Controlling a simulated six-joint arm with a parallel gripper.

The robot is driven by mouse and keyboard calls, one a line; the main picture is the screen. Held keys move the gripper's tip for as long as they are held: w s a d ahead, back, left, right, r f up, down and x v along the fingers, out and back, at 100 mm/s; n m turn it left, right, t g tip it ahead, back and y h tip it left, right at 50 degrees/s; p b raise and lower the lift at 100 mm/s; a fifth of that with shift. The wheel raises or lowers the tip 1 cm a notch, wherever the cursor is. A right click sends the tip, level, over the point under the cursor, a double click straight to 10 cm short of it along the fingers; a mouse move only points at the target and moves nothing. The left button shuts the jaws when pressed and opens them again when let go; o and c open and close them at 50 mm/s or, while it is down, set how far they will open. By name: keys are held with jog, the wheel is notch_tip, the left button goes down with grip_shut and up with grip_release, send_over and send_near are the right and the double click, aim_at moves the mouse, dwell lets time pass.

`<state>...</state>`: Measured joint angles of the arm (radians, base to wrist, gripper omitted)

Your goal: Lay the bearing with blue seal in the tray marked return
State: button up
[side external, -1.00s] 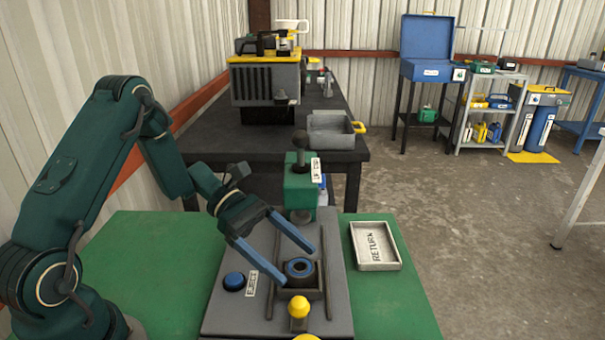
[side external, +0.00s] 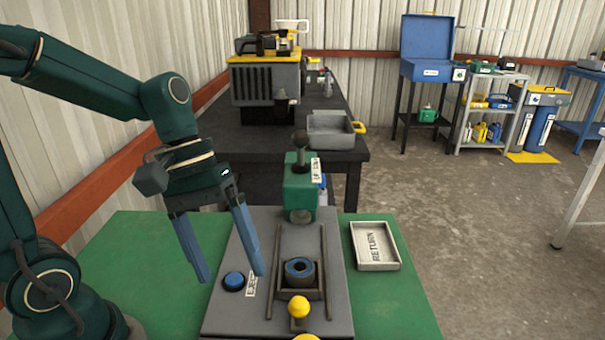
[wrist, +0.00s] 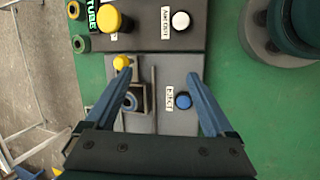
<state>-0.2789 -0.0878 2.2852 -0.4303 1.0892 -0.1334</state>
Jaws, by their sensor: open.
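The bearing with blue seal (side external: 299,268) sits in a square holder (side external: 313,293) on the grey fixture plate. It also shows in the wrist view (wrist: 130,101), partly behind my left finger. The tray marked return (side external: 374,262) is light grey, shallow and empty, on the green table to the right of the plate. My gripper (side external: 230,278) is open and empty, fingers pointing down, left of the bearing and over the plate's left side near the blue eject button (side external: 233,281). The return tray is not seen in the wrist view.
A green press head with a lever (side external: 300,185) stands behind the holder, and a yellow knob (side external: 298,307) stands in front of it. Two dark rails flank the holder. In the wrist view, more yellow, white and green parts (wrist: 112,20) lie on the fixture. Green tabletop is free around the return tray.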

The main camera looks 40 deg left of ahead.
jog(key=s+r+m+t+y, duration=0.1)
jog(key=m, duration=0.1)
jog(key=s+a+m+t+y, duration=0.1)
jog(key=m+t, duration=0.1)
jog(key=s+a+r+m+t+y, duration=0.1)
jog(key=m+y, duration=0.1)
jog(key=shift+a+r+m+t, duration=0.1)
jog(key=shift+r+m+t, duration=0.2)
jog(key=shift+r+t, duration=0.1)
jog(key=shift+o, duration=0.5)
jog(key=shift+a+r+m+t, duration=0.2)
jog(key=shift+a+m+t, duration=0.05)
jog(key=shift+m+t, duration=0.15)
